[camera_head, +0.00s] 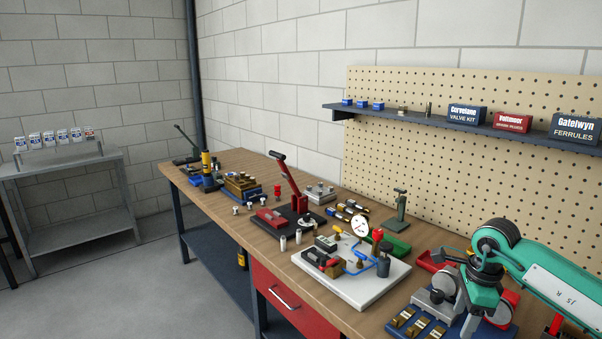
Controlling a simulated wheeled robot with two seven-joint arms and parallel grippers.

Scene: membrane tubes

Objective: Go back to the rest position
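My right arm, teal with dark joints, comes in from the right edge and bends down over the near right part of the wooden workbench (232,221). My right gripper (472,318) points down beside a blue block with brass pieces (418,326). Its fingers are small and partly lost among the things there, so I cannot tell whether they are open or shut, or hold anything. My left gripper is not in view.
A white board (345,291) with a gauge and blue tubing stands left of my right arm. A red-handled press (290,190) and several tools stand farther back. A shelf (470,125) with boxes hangs on the pegboard. A grey side table (70,164) stands far left; the floor between is clear.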

